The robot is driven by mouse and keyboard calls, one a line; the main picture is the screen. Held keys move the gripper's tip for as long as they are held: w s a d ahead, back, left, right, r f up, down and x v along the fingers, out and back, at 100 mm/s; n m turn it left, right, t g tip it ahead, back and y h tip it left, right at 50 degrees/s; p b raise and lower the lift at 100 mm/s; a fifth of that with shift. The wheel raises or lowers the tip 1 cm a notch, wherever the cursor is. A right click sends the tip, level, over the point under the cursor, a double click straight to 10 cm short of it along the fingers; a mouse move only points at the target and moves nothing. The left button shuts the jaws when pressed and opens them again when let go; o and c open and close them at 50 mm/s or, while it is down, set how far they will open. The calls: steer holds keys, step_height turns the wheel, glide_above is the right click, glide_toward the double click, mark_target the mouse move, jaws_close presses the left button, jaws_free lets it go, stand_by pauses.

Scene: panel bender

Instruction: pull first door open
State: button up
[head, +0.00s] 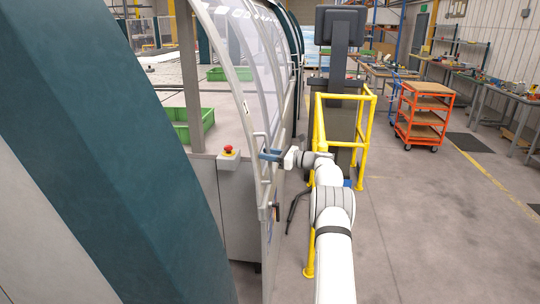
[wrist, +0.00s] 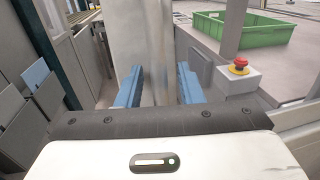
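The first door (head: 247,85) is a tall curved clear panel in a pale frame on the machine's side, seen almost edge-on in the head view. I cannot tell how far it stands open. My gripper (head: 270,155) is at the door's front edge, around the height of a slim handle (head: 259,139). In the wrist view my gripper (wrist: 159,88) has its two blue fingers apart. A pale upright bar (wrist: 160,45) shows in the gap between them. I cannot tell whether either finger touches it.
A red emergency button (head: 229,150) on a grey box is left of my gripper. A green bin (head: 207,118) stands inside the machine. A yellow guard rail (head: 368,135) is close to the right of my arm. An orange cart (head: 424,112) stands farther right; floor between is clear.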

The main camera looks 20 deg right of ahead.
steer(key=b+v, duration=0.2)
steer(key=v, duration=0.5)
steer(key=shift+s+d+b, duration=0.25)
steer(key=shift+d+b, duration=0.05)
